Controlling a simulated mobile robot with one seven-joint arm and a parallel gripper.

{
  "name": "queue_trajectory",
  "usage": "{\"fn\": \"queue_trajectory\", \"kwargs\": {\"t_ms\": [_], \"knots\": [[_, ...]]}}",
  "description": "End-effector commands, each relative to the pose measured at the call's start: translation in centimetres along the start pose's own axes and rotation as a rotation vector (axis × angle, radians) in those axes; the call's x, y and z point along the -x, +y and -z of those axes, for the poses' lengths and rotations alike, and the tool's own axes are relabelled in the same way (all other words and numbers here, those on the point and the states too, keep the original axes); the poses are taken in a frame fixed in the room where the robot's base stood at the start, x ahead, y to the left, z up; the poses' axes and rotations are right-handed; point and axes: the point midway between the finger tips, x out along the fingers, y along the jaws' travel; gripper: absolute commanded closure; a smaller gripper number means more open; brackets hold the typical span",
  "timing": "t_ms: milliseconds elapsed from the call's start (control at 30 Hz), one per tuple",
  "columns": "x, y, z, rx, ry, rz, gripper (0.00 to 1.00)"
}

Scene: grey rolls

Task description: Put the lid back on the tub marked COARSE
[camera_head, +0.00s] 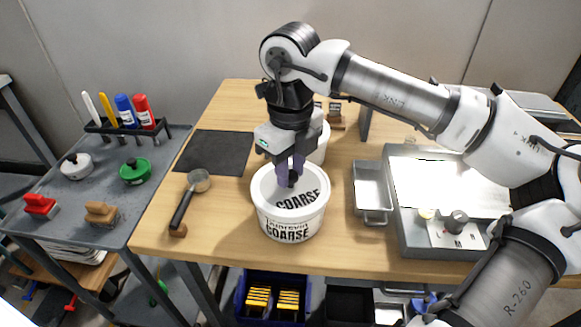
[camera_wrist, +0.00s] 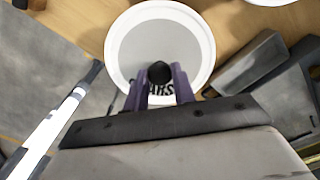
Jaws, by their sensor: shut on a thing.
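The white tub marked COARSE (camera_head: 290,229) stands upright on the wooden bench. A round white lid (camera_head: 268,190), also lettered COARSE, lies over its mouth; I cannot tell whether it is fully seated all round. My gripper (camera_head: 290,178) points down over the lid, its purple fingers shut on the lid's dark knob. In the wrist view my gripper (camera_wrist: 160,80) has a finger on each side of the black knob (camera_wrist: 160,72). The lid's grey centre and white rim (camera_wrist: 207,45) show beyond, with part of its lettering between the fingers.
Another white tub (camera_head: 320,146) stands behind, partly hidden by my gripper. A metal pan (camera_head: 371,188) and a scale (camera_head: 420,235) are close on the right. A scoop (camera_head: 185,205) and dark mat (camera_head: 214,153) lie left. A grey side table (camera_head: 80,230) holds brushes and markers.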

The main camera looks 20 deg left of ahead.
Motion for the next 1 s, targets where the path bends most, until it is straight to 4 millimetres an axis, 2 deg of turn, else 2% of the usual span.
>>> {"fn": "queue_trajectory", "kwargs": {"t_ms": [300,333,500,700,867,1000], "knots": [[0.03,0.01,0.0,0.0,0.0,0.0,0.96],[0.03,0.01,0.0,0.0,0.0,0.0,0.7],[0.03,0.01,0.0,0.0,0.0,0.0,0.49],[0.01,0.01,0.0,0.0,0.0,0.0,0.47],[0.01,0.01,0.0,0.0,0.0,0.0,0.27],[0.01,0.01,0.0,0.0,0.0,0.0,0.27]]}}
